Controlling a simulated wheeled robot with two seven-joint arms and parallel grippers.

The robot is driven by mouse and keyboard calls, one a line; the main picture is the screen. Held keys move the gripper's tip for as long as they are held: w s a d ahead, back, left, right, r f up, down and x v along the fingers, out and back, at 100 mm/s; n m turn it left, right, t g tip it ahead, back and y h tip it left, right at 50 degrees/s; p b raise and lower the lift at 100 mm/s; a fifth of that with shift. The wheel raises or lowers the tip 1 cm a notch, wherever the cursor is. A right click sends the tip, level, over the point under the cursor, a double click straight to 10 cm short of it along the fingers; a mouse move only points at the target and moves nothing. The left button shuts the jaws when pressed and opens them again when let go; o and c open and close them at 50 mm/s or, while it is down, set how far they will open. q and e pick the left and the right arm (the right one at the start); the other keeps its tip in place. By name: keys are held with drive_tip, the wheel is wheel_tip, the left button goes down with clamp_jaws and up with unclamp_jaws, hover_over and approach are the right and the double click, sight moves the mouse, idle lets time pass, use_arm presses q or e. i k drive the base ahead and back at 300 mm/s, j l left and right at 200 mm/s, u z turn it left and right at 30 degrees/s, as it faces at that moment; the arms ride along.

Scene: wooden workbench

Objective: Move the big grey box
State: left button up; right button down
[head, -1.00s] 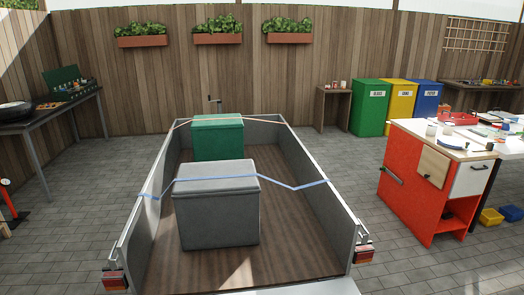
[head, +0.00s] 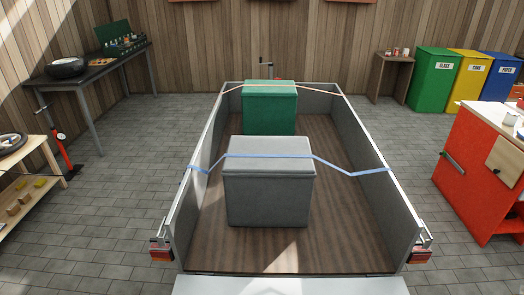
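The big grey box (head: 268,200) stands upright with its lid shut on the wooden floor of an open trailer (head: 330,245), near the rear end. A blue strap (head: 335,165) runs across the box's lid from one trailer side wall to the other. A green box (head: 270,115) stands behind the grey box, with a thin light-coloured strap (head: 310,87) over its top. Neither of my grippers shows in the head view.
A red cabinet (head: 475,170) stands at the right and a low wooden shelf (head: 25,165) at the left. A dark table (head: 85,80) is at the back left. Coloured bins (head: 433,82) stand at the back right. Paving (head: 110,220) beside the trailer is clear.

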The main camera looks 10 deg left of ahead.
sight(259, 192)
drive_tip(key=i+j+z, duration=0.1)
drive_tip(key=j, duration=0.3)
drive_tip(key=i+j, duration=0.15)
drive_tip(key=j, duration=0.2)
drive_tip(key=i+j+z, duration=0.15)
drive_tip(key=j, duration=0.25)
